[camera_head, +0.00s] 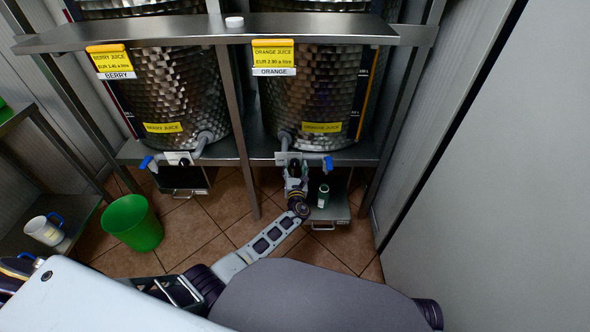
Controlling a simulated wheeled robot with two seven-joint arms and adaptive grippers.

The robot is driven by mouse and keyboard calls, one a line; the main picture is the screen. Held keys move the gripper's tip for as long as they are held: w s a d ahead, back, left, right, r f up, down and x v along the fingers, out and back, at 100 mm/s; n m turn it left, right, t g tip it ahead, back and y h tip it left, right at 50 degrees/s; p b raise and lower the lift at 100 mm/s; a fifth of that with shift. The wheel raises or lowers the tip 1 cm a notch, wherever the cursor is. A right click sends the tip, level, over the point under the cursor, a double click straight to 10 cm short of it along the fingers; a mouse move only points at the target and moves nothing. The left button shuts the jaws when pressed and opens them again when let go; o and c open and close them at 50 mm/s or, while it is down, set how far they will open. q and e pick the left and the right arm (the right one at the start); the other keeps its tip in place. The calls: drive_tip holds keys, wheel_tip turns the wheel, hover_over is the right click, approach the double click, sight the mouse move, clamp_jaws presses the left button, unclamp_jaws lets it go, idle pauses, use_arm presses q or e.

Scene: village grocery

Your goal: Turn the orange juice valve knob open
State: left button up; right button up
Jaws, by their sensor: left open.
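The orange juice tank (308,95) is a hammered steel drum with yellow labels and an "ORANGE" sign. A grey spout pipe (286,139) comes out at its lower left. A blue valve handle (328,163) shows at the shelf's front edge, right of the pipe. My left gripper (294,168) reaches up from below to just under the pipe, left of the blue handle and apart from it. It is open. The gripper covers part of the valve, so I cannot tell whether it touches anything there. My right gripper is not in view.
The berry juice tank (182,98) stands to the left, with its own blue handle (146,162). A green bucket (132,223) is on the floor. A wall closes the right side.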

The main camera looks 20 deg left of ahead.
use_arm(q)
drive_tip(key=c, duration=1)
drive_tip(key=shift+c, duration=0.2)
